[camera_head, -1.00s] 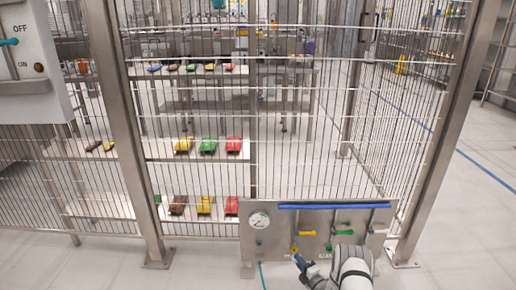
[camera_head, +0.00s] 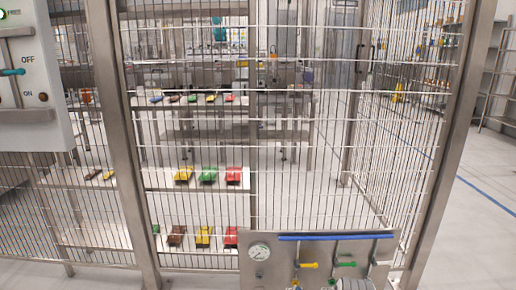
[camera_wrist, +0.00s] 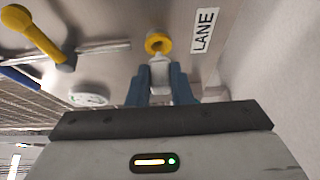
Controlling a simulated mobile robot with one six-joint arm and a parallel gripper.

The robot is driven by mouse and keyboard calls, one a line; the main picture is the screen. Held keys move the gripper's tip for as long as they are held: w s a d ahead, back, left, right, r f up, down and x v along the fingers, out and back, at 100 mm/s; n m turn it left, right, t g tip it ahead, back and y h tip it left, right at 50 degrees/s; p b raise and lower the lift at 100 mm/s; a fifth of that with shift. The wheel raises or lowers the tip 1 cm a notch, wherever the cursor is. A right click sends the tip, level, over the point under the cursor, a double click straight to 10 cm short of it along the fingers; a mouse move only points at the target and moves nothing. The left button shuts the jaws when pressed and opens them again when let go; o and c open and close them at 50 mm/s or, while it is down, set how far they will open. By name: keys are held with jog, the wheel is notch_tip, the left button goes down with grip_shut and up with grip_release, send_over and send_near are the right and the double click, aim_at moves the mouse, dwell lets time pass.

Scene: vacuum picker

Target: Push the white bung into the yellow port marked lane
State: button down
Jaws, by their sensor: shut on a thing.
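In the wrist view, my gripper (camera_wrist: 161,80) has its blue fingers shut on the white bung (camera_wrist: 159,66). The bung's tip points at the yellow port (camera_wrist: 157,36), a round ring on the grey panel (camera_wrist: 125,18). The tip overlaps the ring's near edge in the picture, and part of the ring's opening still shows. I cannot tell whether bung and port touch. A white label reading LANE (camera_wrist: 203,30) is beside the port, to the right. In the head view the fingers and bung are not clearly visible.
A yellow lever (camera_wrist: 35,35) and a round gauge (camera_wrist: 88,95) are left of the port. In the head view the panel also carries a green lever (camera_head: 346,264) and a blue bar (camera_head: 335,237). A wire fence (camera_head: 300,130) stands above and behind the panel.

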jog(key=shift+w, duration=1.1)
dwell(0.7)
jog(key=c, duration=1.2)
grip_release()
jog(key=shift+c, duration=0.2)
jog(key=p+v, duration=0.1)
jog(key=v, duration=0.5)
jog(key=shift+p, duration=0.35)
